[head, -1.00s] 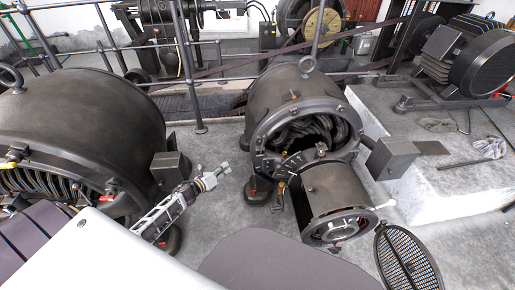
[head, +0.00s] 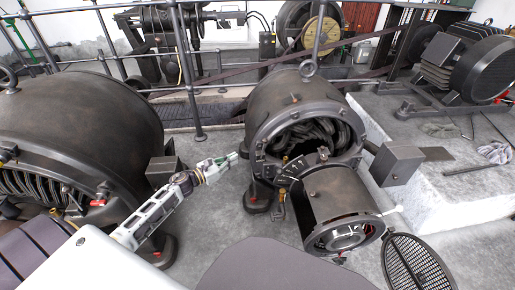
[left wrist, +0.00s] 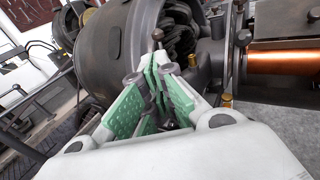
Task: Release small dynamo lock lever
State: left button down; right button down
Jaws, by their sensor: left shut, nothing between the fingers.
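The small dynamo (head: 275,100) stands in the middle of the head view. Its front end is open on dark windings, and a smaller cylinder (head: 338,200) sits in front. My left gripper (head: 234,157) points at the dynamo's left front rim and looks just short of it. In the left wrist view its green-padded fingers (left wrist: 160,66) are together with nothing held. A small dark round-knobbed lever (left wrist: 158,36) shows just beyond the fingertips; I cannot tell whether they touch or whether it is the lock lever. My right gripper is out of view.
A large dynamo (head: 80,125) stands close on the left of my left arm. A mesh cover (head: 415,265) hangs open at lower right. A grey box (head: 394,163) sits right of the small dynamo. Railings (head: 190,80) run behind.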

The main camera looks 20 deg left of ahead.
pick_arm(q)
jog(key=shift+w, duration=0.2)
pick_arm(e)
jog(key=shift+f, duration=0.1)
